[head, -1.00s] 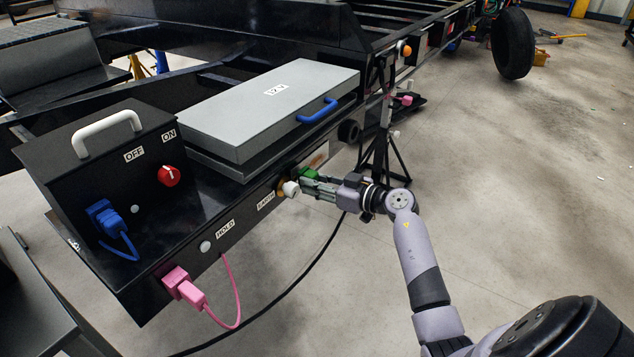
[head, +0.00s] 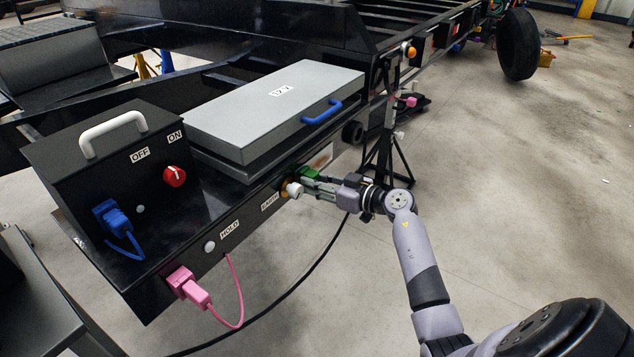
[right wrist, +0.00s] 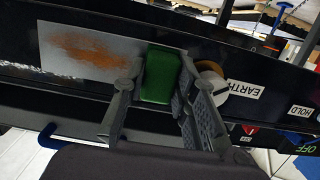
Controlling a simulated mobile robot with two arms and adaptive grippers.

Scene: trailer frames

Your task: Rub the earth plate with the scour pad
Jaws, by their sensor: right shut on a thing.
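The earth plate (right wrist: 75,57) is a bare grey metal rectangle with orange rust on the dark trailer side. It shows partly in the head view (head: 322,157), just behind my gripper. The scour pad (right wrist: 160,77) is a green block. My right gripper (right wrist: 158,95) is shut on the scour pad, with one finger on each side of it. In the right wrist view, the pad is at the plate's right end. I cannot tell whether it touches the metal. In the head view, the pad (head: 309,172) is against the trailer side. My left gripper is not in view.
A white round knob (head: 294,190) by the EARTH label is close beside my right gripper. A pink plug (head: 186,285) with a looped cable, a black cable and a stand (head: 388,150) are nearby. A grey 12 V box (head: 270,110) lies above. Floor to the right is open.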

